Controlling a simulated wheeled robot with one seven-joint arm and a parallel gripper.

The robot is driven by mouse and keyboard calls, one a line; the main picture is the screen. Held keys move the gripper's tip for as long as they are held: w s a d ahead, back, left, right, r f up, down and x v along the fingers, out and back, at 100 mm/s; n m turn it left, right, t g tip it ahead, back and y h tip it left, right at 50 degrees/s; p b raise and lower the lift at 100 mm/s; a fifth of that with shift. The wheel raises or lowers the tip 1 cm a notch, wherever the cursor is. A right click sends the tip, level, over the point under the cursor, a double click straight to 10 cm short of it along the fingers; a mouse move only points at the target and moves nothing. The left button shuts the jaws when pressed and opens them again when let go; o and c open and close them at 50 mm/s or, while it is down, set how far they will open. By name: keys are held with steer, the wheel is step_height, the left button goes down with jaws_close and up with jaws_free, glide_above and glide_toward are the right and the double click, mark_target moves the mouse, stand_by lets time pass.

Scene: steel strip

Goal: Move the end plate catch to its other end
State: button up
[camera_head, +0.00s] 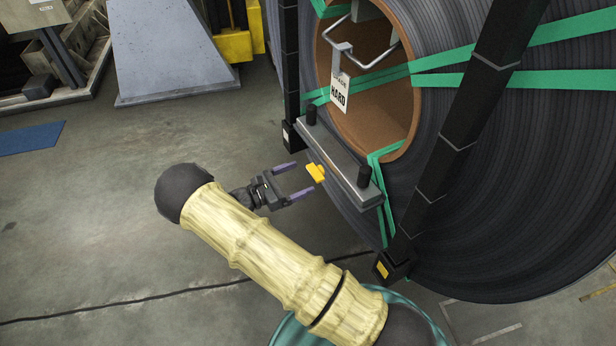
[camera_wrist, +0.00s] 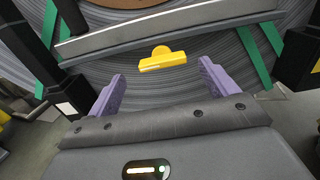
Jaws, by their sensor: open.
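The yellow catch (camera_head: 316,172) sits at the lower front edge of the grey end plate (camera_head: 340,163), near its middle. In the wrist view the catch (camera_wrist: 163,59) shows a rounded tab above a flat bar, just below the plate's edge (camera_wrist: 170,38). My gripper (camera_head: 297,181) is open and empty, its two purple fingers pointing at the catch with a gap left between. In the wrist view the fingertips (camera_wrist: 163,70) lie to either side of and below the catch, not touching it.
Behind the plate stands a big steel strip coil (camera_head: 540,180) with green straps (camera_head: 540,78) and black upright bars (camera_head: 457,140). Two dark posts rise from the plate. A tag reading HARD (camera_head: 339,92) hangs above on a metal handle. Open floor (camera_head: 110,220) lies to the left.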

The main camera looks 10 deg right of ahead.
mark_target(311, 174)
steer(key=x, duration=0.2)
steer(key=shift+w+d+f+b, duration=0.1)
steer(key=shift+d+f+b, duration=0.05)
steer(key=shift+d+b, duration=0.2)
steer(key=shift+d, duration=1)
steer(key=shift+a, duration=0.2)
steer(key=c, duration=1)
steer(key=shift+a, duration=0.15)
steer(key=shift+w, duration=0.1)
